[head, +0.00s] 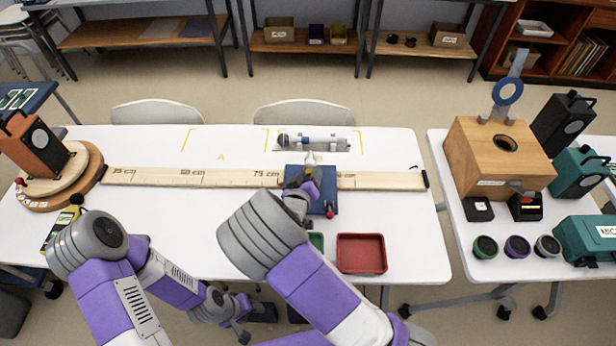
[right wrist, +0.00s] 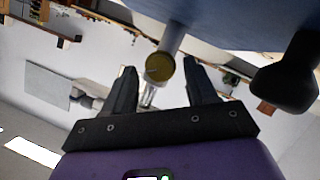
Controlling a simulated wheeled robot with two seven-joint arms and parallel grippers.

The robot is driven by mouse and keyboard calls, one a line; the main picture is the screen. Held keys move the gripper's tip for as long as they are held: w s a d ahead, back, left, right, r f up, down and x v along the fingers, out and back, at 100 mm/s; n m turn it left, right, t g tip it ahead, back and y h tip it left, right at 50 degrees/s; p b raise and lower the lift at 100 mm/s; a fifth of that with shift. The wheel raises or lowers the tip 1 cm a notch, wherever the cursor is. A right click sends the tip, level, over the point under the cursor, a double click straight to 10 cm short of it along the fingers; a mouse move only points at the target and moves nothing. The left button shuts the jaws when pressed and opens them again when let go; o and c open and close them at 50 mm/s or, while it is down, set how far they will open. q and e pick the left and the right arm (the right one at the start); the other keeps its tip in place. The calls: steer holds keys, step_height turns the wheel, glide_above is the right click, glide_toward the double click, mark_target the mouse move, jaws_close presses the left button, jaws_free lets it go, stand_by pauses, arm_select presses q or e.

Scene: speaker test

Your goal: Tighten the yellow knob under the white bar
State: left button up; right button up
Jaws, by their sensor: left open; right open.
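The yellow knob (right wrist: 159,68) shows in the right wrist view as a dull yellow disc at the end of a pale bar (right wrist: 173,38). My right gripper (right wrist: 163,80) is open, with one black finger on each side of the knob and visible gaps between. In the head view my right gripper (head: 302,180) is over the blue carriage (head: 318,203) on the long wooden ruler (head: 225,178); the knob cannot be made out there. My left gripper (head: 262,311) is low, beyond the table's front edge, its fingers hard to make out.
A red tray (head: 361,254) and a partly hidden green tray (head: 317,241) lie at the table's front. A grey cylindrical device (head: 312,140) is behind the ruler. An orange speaker (head: 36,143) stands at the left end. A side table with a wooden box (head: 478,158) is at right.

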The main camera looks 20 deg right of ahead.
steer(key=shift+w+d, duration=0.15)
steer(key=shift+w, duration=0.1)
steer(key=c, duration=1.1)
steer(key=shift+o, duration=0.2)
